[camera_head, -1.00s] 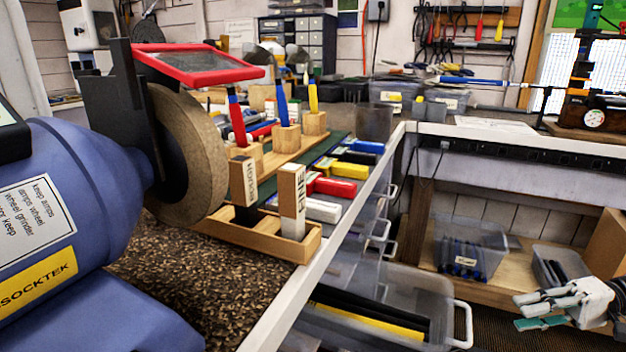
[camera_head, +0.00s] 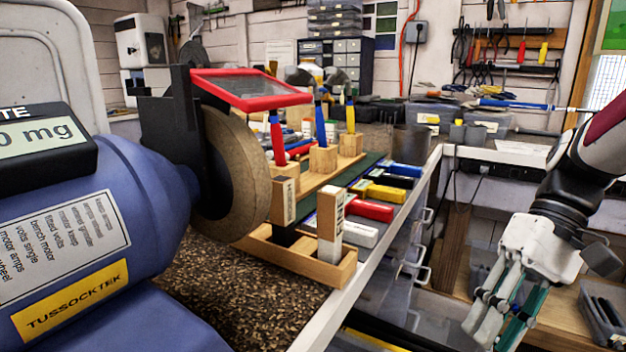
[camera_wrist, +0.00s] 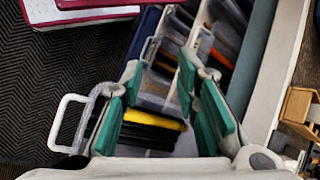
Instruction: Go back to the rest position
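My gripper (camera_head: 503,305) is in the lower right of the head view, pointing down and to the left, to the right of the bench edge. In the wrist view my gripper (camera_wrist: 158,78) shows its teal-padded fingers spread apart with nothing between them. Below the fingers, a clear plastic bin (camera_wrist: 160,95) with black and yellow items inside shows in the gap. No object is held.
A bench grinder (camera_head: 80,215) fills the left. Its stone wheel (camera_head: 245,170) stands beside a wooden holder (camera_head: 300,262). Colored grips (camera_head: 375,210) lie along the bench edge. A golf club shaft (camera_head: 525,105) lies level at the back right. Shelves stand below the right bench.

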